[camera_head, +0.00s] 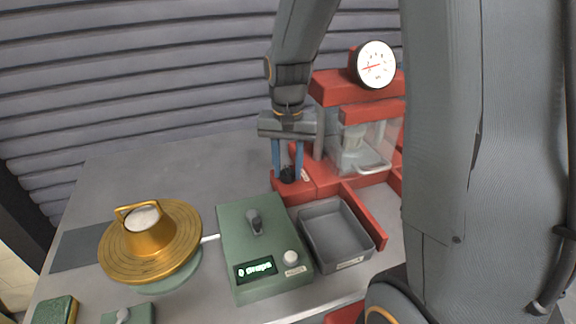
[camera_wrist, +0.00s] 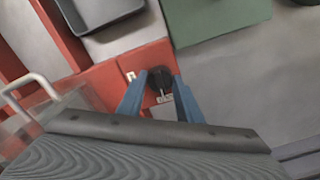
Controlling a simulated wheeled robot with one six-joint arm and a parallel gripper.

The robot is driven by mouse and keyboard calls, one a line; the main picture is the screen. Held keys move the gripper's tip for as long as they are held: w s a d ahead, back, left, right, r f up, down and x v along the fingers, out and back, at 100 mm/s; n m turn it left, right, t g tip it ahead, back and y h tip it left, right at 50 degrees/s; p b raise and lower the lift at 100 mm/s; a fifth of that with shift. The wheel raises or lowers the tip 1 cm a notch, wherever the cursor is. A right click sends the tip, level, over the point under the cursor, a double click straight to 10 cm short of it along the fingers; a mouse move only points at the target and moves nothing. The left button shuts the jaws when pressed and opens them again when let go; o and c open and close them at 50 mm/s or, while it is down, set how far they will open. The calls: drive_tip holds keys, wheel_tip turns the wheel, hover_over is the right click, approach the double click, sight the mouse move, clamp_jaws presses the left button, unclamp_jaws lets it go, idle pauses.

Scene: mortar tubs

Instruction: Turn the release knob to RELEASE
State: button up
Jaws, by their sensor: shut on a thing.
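The release knob (camera_head: 287,175) is a small black knob on the red base of the press, left of the press frame. In the wrist view the black knob (camera_wrist: 158,79) sits between the two blue fingers, with a small white label beside it. My gripper (camera_head: 287,172) points down over the knob and is shut on it, one blue finger on each side. The label's words are too small to read, and I cannot tell which way the knob points.
The red press (camera_head: 330,90) has a dial gauge (camera_head: 376,64) on top and a clear guard (camera_head: 362,150). A grey tray (camera_head: 338,235) lies in front. A green box with a display (camera_head: 262,262) and a gold dish (camera_head: 150,262) stand left. Bare table lies behind them.

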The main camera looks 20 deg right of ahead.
drive_tip(key=m+p, duration=0.2)
drive_tip(key=m, duration=0.2)
drive_tip(key=shift+r, duration=0.15)
drive_tip(key=m+p, duration=0.2)
drive_tip(key=m, duration=0.2)
drive_tip(key=shift+m+p, duration=0.3)
drive_tip(key=shift+m, duration=0.1)
drive_tip(key=m+p, duration=0.1)
drive_tip(key=m, duration=0.3)
drive_tip(key=shift+m+p, duration=0.8)
drive_tip(key=shift+m, duration=1.1)
drive_tip(key=shift+w, duration=0.1)
drive_tip(key=o, duration=1)
drive_tip(key=shift+o, duration=0.2)
